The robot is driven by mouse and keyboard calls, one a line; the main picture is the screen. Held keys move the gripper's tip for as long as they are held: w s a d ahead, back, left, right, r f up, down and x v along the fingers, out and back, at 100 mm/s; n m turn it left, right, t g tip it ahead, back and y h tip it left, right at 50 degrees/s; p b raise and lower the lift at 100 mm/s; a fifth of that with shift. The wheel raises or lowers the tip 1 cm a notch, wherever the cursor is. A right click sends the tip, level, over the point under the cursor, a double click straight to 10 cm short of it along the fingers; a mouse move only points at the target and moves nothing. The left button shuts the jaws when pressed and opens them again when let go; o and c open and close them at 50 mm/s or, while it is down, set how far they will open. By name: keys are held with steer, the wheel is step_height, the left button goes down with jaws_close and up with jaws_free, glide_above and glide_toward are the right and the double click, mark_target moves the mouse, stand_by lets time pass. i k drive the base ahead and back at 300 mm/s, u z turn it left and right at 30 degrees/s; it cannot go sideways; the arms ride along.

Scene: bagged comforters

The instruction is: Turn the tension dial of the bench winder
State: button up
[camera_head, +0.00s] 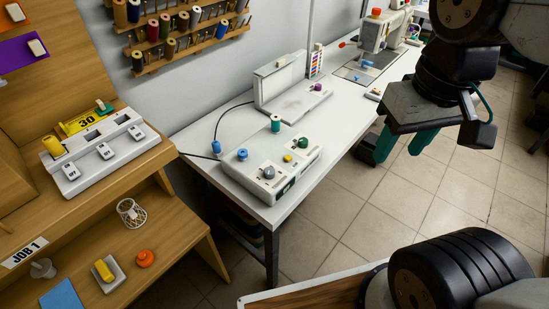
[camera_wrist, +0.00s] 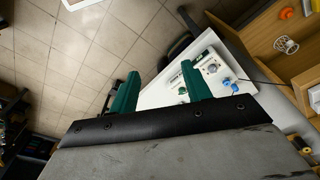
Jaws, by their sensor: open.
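The bench winder (camera_head: 252,178) is a white box on the near end of the long white table. Its top carries a grey dial (camera_head: 268,172), a green knob (camera_head: 303,142), a small yellow button (camera_head: 288,158) and a blue part (camera_head: 242,154). A green spool (camera_head: 275,123) stands at its back. I cannot read which dial is marked tension. My gripper (camera_head: 404,146), with green fingers, is open and empty, well to the right of the winder. In the wrist view, the winder shows beyond the fingers (camera_wrist: 160,75), with the grey dial (camera_wrist: 212,68) visible; a finger hides part of the winder.
The white table (camera_head: 330,112) also bears a white stand (camera_head: 280,80) and a sewing machine (camera_head: 382,32). A wooden bench at left holds a white switch box (camera_head: 110,160), a wire cup (camera_head: 131,212) and an orange knob (camera_head: 145,258).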

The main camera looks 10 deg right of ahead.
mark_target(269, 172)
steer(key=u, duration=1.9)
steer(key=k, duration=0.35)
steer(key=z, duration=1.3)
